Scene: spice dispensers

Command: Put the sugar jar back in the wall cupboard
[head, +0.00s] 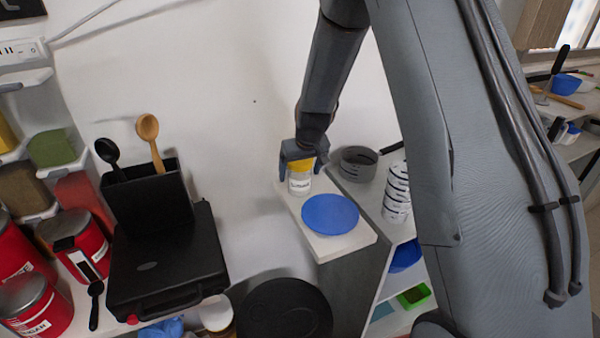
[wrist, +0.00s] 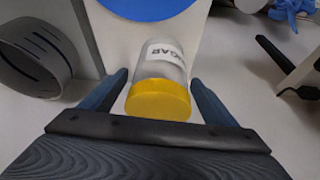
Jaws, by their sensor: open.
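The sugar jar (head: 300,180) is a small clear jar with a yellow lid and a white label. It stands upright on a narrow white ledge (head: 347,243), behind a blue round disc (head: 330,214). My gripper (head: 302,165) is at the jar from above, its fingers open on either side of the lid. In the wrist view the jar (wrist: 165,65) lies between the two fingers of my gripper (wrist: 160,92), with gaps visible on both sides. The label reads "SUGAR" in part. The wall cupboard cannot be made out for certain.
A grey ring-shaped container (head: 358,163) and a stack of white banded tins (head: 397,190) stand right of the ledge. Left are a black appliance (head: 165,262), a black utensil holder (head: 148,205) with spoons, and red canisters (head: 75,240). Wall shelves (head: 50,150) hold spice containers at far left.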

